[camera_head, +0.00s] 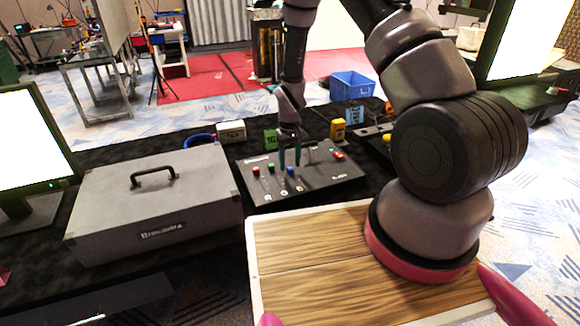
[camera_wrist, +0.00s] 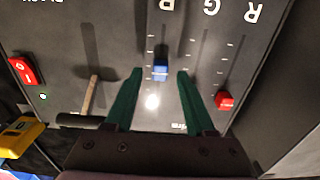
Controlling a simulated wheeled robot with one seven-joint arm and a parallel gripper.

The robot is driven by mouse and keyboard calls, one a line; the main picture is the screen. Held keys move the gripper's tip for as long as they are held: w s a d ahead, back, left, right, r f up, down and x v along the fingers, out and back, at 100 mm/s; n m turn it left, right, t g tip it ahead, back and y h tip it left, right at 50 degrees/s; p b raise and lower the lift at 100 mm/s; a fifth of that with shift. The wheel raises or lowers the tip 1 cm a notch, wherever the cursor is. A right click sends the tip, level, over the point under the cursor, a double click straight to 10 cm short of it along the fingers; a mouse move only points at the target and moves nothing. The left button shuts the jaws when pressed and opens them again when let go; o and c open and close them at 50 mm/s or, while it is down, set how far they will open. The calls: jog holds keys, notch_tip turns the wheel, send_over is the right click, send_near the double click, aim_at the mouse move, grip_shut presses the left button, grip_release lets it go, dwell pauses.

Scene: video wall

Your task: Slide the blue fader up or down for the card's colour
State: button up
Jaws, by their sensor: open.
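The blue fader cap (camera_head: 290,171) sits on the dark sloped control panel (camera_head: 318,182). It also shows in the wrist view (camera_wrist: 160,70), in its slot. My gripper (camera_head: 290,163) is open above it; its green fingers (camera_wrist: 160,73) appear on either side of the cap with gaps. The red fader (camera_wrist: 224,100) lies outside the right finger in the wrist view. The green fader (camera_head: 271,167) shows in the head view. A green card (camera_head: 270,140) with lettering too small to read surely stands behind the panel. A second, blue card (camera_head: 355,115) stands further right.
A T-shaped lever (camera_wrist: 88,105) and a red rocker switch (camera_wrist: 25,70) are on the panel. A yellow box (camera_head: 338,130) and white box (camera_head: 231,131) stand behind it. A grey case (camera_head: 155,205) is at left; a wood-topped surface (camera_head: 310,240) is in front.

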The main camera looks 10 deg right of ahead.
jog(key=shift+f, duration=1.05)
grip_shut()
dwell(0.7)
